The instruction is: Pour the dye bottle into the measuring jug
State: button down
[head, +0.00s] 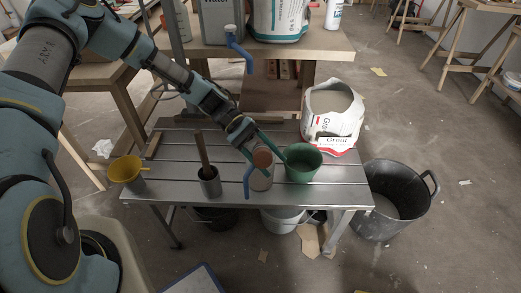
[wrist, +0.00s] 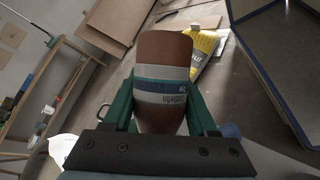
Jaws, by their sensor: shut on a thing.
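The dye bottle (wrist: 162,105) is reddish brown with a white and teal label. My gripper (wrist: 160,112) is shut on it, with a green finger on each side. In the head view the bottle (head: 262,160) is at the right half of the slatted bench; I cannot tell whether it touches the bench. A green open-topped container (head: 304,163) stands just right of the bottle, apart from it. Which of these is the measuring jug is not clear; no scale marks are readable.
A grey cup (head: 209,184) with an upright wooden handle stands left of the bottle. A blue bent part (head: 248,181) shows beside the bottle. A grout bag (head: 333,112) stands behind the green container. A black bucket (head: 391,206) is on the floor at right. Bare slats (head: 168,187) lie at left.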

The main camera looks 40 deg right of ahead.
notch_tip(320, 180, down, 6)
jog(key=s+m+t+h+b, duration=0.1)
jog(key=m+t+h+b, duration=0.25)
jog(key=t+b, duration=0.35)
jog(key=r+t, duration=0.1)
jog(key=r, duration=0.1)
jog(key=w+r+m+t+h+p, duration=0.1)
jog(key=r, duration=0.1)
jog(key=r+m+t+h+p, duration=0.1)
jog(key=shift+w+d+r, duration=0.25)
jog(key=shift+r, duration=0.15)
jog(key=shift+f+m+t+h+b, duration=0.35)
jog(key=shift+t+b, duration=0.15)
jog(key=shift+b, duration=0.1)
jog(key=shift+w+d+r+b, duration=0.1)
jog(key=shift+w+r+b, duration=0.05)
jog(key=shift+b, duration=0.25)
jog(key=shift+r+m+t+h, duration=0.2)
jog(key=shift+m+t+h, duration=0.1)
jog(key=shift+t+h, duration=0.25)
jog(key=shift+s+a+f+m+t+h+p, duration=0.2)
jog(key=shift+s+f+m+t+h+p, duration=0.1)
jog(key=shift+f+m+t+h+p, duration=0.5)
jog(key=shift+s+a+f+m+t+h+p, duration=0.15)
jog(key=shift+s+f+m+t+h+p, duration=0.15)
jog(key=shift+f+m+t+h+p, duration=0.5)
